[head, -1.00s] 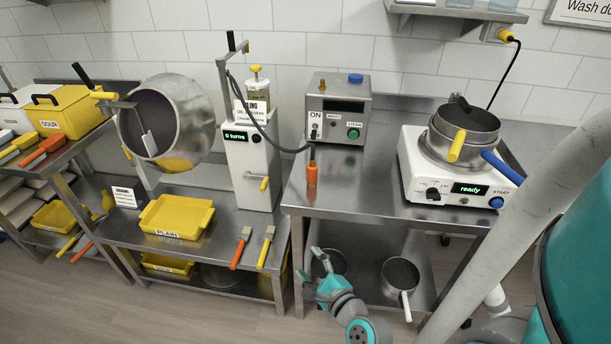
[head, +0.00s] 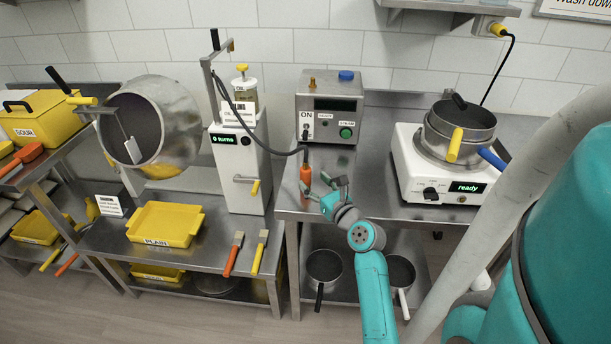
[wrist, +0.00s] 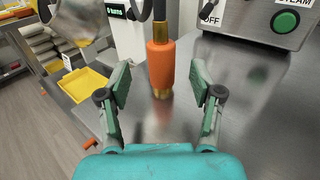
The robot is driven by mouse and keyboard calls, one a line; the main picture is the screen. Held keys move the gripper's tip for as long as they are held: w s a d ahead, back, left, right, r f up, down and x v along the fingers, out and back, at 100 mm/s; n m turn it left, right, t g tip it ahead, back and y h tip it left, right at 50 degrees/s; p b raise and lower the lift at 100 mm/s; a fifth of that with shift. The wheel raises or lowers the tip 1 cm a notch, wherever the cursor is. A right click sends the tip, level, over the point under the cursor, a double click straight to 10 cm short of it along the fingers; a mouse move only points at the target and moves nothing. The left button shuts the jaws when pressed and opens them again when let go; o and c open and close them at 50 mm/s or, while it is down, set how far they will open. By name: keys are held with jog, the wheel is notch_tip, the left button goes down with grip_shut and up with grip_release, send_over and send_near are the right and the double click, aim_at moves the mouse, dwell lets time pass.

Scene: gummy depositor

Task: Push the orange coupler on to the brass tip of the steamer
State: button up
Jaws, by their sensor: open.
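The orange coupler (head: 305,173) hangs upright at the end of a dark hose (head: 268,146), near the front left corner of the steel table. In the wrist view the coupler (wrist: 161,68) has brass above and below it. The steamer (head: 329,106) is a grey box at the back of that table. Its brass tip (head: 312,84) stands on its top left. My gripper (head: 323,187) is open and empty, just right of and near the coupler. In the wrist view my gripper (wrist: 160,84) has its fingers either side of the coupler, apart from it.
A white hot plate (head: 444,172) with a pan stands on the right of the steel table (head: 375,185). A white machine (head: 239,165) stands left of it, with a steel drum (head: 165,125) further left. The table between coupler and hot plate is clear.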

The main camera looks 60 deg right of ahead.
aim_at(309, 174)
jog(key=shift+x, duration=2.7)
jog(key=shift+r, duration=0.2)
jog(key=shift+s, duration=0.1)
grip_shut()
jog(key=shift+r, duration=0.15)
notch_tip(309, 174, up, 10)
jog(key=shift+f, duration=0.1)
jog(key=c, duration=0.6)
grip_release()
jog(key=shift+f, duration=0.1)
grip_shut()
